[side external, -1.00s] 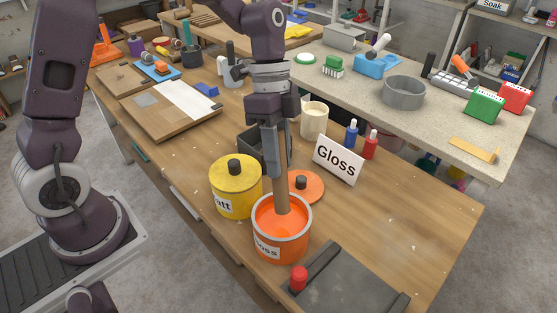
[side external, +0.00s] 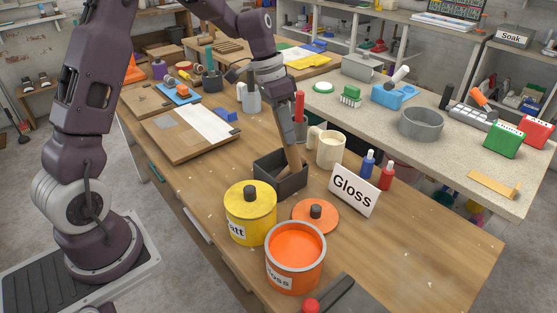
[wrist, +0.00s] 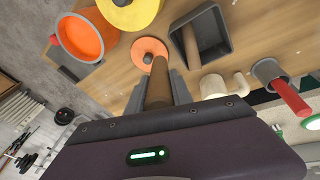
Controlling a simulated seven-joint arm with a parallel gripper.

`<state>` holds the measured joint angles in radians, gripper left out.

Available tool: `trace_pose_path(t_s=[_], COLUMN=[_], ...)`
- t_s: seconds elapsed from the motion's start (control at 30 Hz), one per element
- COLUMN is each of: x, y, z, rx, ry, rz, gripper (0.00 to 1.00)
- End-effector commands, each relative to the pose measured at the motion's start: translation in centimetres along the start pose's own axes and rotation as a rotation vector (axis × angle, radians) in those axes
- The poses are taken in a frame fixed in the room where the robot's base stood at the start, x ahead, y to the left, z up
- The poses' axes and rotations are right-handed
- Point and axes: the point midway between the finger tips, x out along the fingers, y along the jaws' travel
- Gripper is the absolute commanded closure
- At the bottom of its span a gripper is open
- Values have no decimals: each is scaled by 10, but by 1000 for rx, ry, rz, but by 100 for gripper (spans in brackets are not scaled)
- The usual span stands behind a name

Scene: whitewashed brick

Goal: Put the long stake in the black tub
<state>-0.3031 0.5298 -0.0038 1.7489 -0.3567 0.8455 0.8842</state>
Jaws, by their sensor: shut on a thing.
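My gripper (side external: 290,132) is shut on the upper part of a long brown wooden stake (side external: 293,158), which points downward. The held stake also shows in the wrist view (wrist: 158,88). The black tub (side external: 293,186) is an open rectangular box on the bench, under the gripper in the side view. There the stake's lower part overlaps the tub, and its tip is hard to make out. In the wrist view the tip shows beside the tub (wrist: 228,44), in front of the orange lid. Another wooden stick (wrist: 191,46) leans inside the tub.
A yellow lidded can (side external: 251,212), an open orange paint can (side external: 296,257) and an orange lid (side external: 315,214) stand nearer the camera. A cream mug (side external: 330,148), a Gloss sign (side external: 353,190) and blue and red bottles are to the right.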

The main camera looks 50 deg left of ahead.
Motion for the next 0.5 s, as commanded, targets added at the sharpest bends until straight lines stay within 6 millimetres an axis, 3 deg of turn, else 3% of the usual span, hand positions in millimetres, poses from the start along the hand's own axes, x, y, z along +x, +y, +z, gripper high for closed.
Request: trace_pose_path(t_s=[0.1,0.3,0.5], x=[-8,-21,-16], y=[-33,-80,-91], z=[-20,-31,-29], rx=[232,532,591], ry=[-56,-107,-114], rz=[-19,-52,-57], gripper=[100,100,100])
